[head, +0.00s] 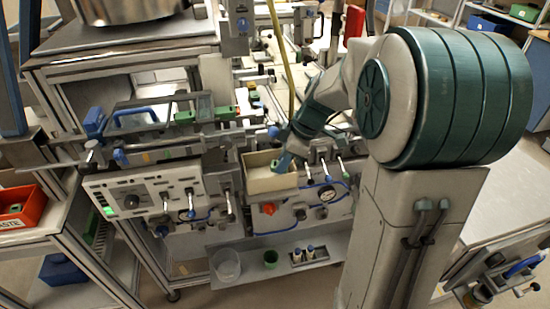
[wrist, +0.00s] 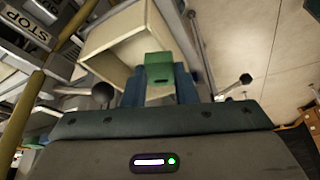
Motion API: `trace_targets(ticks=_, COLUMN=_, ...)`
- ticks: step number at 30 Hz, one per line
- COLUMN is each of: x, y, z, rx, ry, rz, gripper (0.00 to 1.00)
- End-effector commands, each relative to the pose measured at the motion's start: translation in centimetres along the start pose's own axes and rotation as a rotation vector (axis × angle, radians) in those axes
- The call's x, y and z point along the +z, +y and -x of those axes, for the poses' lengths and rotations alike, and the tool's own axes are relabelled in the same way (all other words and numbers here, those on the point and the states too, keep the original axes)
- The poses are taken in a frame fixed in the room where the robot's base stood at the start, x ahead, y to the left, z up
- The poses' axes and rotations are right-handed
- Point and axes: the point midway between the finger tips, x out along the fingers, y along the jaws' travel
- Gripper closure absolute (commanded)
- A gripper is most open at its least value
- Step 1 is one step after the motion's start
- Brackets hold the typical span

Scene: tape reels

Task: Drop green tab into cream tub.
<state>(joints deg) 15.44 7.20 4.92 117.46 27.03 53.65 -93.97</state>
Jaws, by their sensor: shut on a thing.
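The green tab (wrist: 159,68) is between the blue fingertips of my gripper (wrist: 159,84) in the wrist view, and my gripper is shut on it. The cream tub (wrist: 178,30) is just beyond the tab there, its open inside facing the camera. In the head view the cream tub (head: 270,184) sits at the front of the workbench, open side up. My gripper (head: 281,165) reaches down at the tub's right side of the opening. The tab is too small to make out clearly in the head view, and its height over the rim cannot be told.
A control panel with knobs (head: 150,196) stands left of the tub, and levers and a gauge (head: 326,193) stand close on its right. A yellow hose (head: 284,60) hangs behind it.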

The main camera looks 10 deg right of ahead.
Motion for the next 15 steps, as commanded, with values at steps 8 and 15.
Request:
trace_targets(ticks=8, x=-1.9, y=0.0, z=-1.4, rx=-0.001, ry=0.000, rz=-0.001, gripper=0.95)
trace_targets(ticks=15, x=-1.7, y=0.0, z=-1.6, rx=0.000, ry=0.000, rz=0.000, gripper=0.95)
